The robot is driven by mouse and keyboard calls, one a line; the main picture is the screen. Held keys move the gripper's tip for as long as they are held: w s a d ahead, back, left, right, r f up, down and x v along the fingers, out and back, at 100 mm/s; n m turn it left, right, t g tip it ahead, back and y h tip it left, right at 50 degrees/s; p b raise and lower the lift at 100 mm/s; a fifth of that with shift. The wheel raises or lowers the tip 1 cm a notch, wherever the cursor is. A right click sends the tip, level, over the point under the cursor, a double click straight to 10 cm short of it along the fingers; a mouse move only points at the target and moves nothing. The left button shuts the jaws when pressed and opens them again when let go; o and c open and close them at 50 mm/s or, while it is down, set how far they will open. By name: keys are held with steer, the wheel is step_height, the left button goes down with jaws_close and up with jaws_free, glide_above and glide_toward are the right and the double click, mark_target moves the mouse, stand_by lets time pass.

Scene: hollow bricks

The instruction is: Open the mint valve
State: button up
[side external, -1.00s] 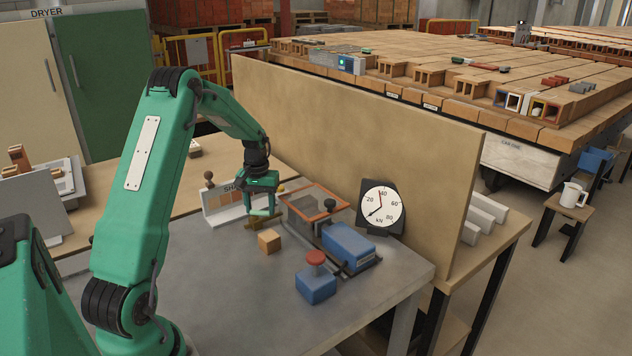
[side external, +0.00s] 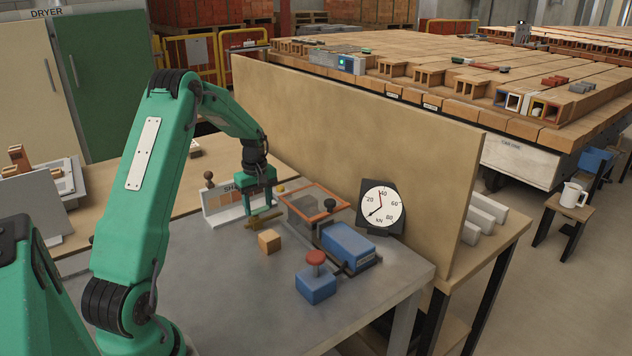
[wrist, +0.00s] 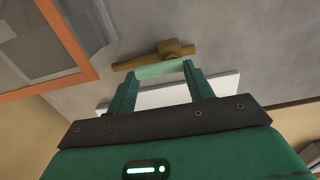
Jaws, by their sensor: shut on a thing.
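The mint valve has a brass body (wrist: 172,49) with a pipe on the grey bench. It also shows in the side view (side external: 264,220), just in front of the white sign board. Its mint handle (wrist: 160,69) lies between the fingertips of my gripper (wrist: 161,72), which is shut on it. In the wrist view the handle runs nearly parallel to the brass pipe, close beside it. In the side view my gripper (side external: 259,211) points down at the valve, and the handle is mostly hidden by the fingers.
An orange-framed clear box (side external: 316,206) stands close right of my gripper. The white board (side external: 222,212) is close behind-left. A wooden cube (side external: 269,242), a blue block (side external: 348,247), a red-buttoned blue box (side external: 316,285) and a dial gauge (side external: 382,208) stand nearer the right. Front bench is clear.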

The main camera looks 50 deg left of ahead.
stand_by(0.4)
steer(key=o, duration=1)
steer(key=shift+r, duration=0.15)
steer(key=shift+r, duration=3.85)
